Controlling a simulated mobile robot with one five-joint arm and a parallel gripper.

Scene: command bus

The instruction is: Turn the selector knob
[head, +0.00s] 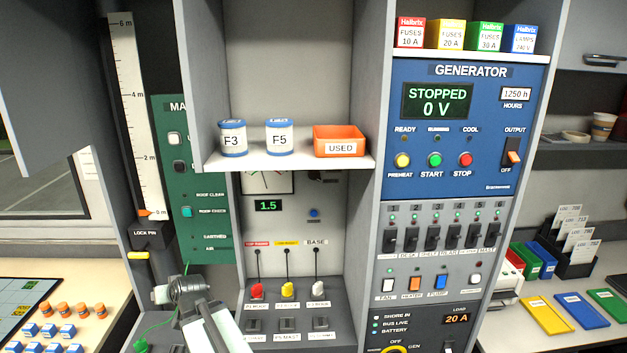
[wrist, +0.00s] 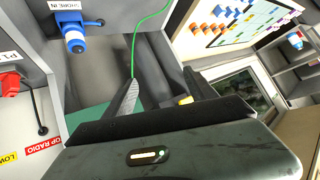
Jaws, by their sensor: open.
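The knob does not show in the wrist view. My arm is at the lower left of the head view, well left of the knob; the fingers cannot be made out there.
The blue generator panel (head: 460,185) stands above rows of breakers and switches. A shelf (head: 290,163) juts out left of it with two tins and an orange bin (head: 338,140). A blue plug (wrist: 75,35), a red plug (wrist: 10,85) and a green cord (wrist: 137,35) are near my gripper.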

